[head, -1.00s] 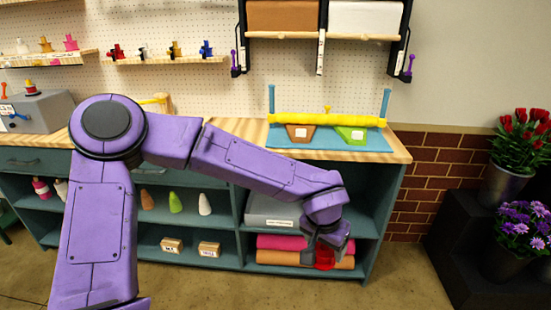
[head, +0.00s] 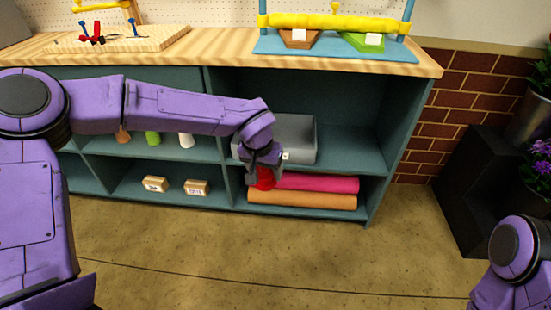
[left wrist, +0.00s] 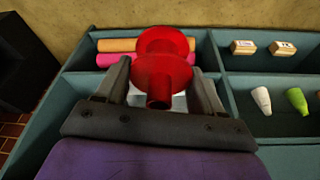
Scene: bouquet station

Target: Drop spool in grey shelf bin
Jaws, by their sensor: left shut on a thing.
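My left gripper (head: 263,161) is shut on a red spool (head: 264,178), in front of the shelf unit. In the left wrist view the spool (left wrist: 163,73) sits between the two fingers, with its flanges beyond them. The grey shelf bin (head: 293,136) stands on the upper shelf of the right-hand bay. My gripper covers its left front part, and I cannot tell the gap between spool and bin. In the left wrist view the bin is mostly hidden behind the gripper. A purple part of my right arm shows at the lower right, but its gripper is out of view.
A pink roll (head: 318,183) and an orange roll (head: 302,200) lie on the shelf below the bin. The shelf's right side panel (head: 391,135) and the wooden worktop (head: 225,60) bound the bay. Free shelf room (head: 350,150) lies right of the bin.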

